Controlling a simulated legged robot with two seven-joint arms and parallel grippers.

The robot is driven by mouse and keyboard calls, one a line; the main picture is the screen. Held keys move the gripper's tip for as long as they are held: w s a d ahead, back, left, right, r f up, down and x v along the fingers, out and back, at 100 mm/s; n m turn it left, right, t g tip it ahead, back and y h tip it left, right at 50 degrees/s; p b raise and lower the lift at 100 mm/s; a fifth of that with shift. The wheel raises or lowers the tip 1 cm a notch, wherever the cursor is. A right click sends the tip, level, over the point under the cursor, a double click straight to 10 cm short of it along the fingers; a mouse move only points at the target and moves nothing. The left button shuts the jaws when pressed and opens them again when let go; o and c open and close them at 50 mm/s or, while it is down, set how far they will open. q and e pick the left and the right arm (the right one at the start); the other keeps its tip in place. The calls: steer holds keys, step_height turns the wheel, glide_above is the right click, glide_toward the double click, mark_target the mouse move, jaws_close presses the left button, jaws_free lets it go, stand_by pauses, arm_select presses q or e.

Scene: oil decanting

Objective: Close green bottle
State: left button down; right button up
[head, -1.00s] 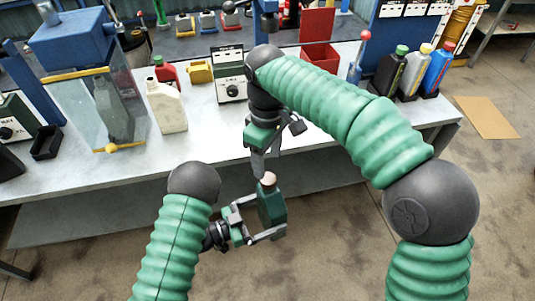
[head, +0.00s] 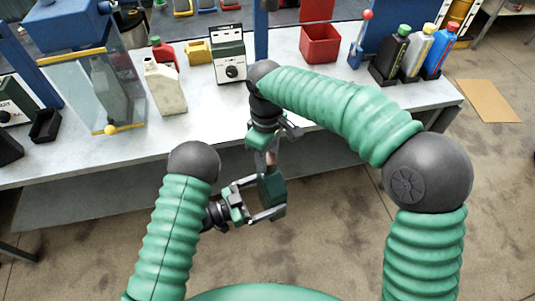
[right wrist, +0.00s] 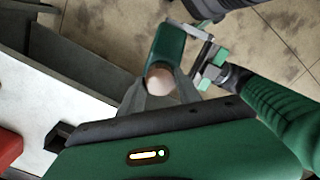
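The green bottle (head: 271,187) is in the air in front of the table, between the fingers of my left gripper (head: 270,196), which is shut on it. Its body also shows in the right wrist view (right wrist: 169,45). A pale rounded cap (right wrist: 161,80) sits at the bottle's top end. My right gripper (right wrist: 160,90) is directly above the bottle, with one finger on each side of the cap, and looks shut on it. In the head view the right gripper (head: 271,154) hides most of the cap. Whether the cap is fully seated cannot be told.
The white table (head: 205,115) lies behind both hands. On it are a cream canister (head: 165,87), a dial box (head: 230,62), a red bin (head: 320,44) and several bottles in black holders at the right. A glass-fronted blue cabinet (head: 70,45) stands at the left. Open floor surrounds the hands.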

steer(key=shift+w+d, duration=0.1)
jaws_close()
steer(key=o, duration=0.8)
jaws_free()
step_height(320, 180, up, 12)
steer(key=shift+w+f, duration=0.1)
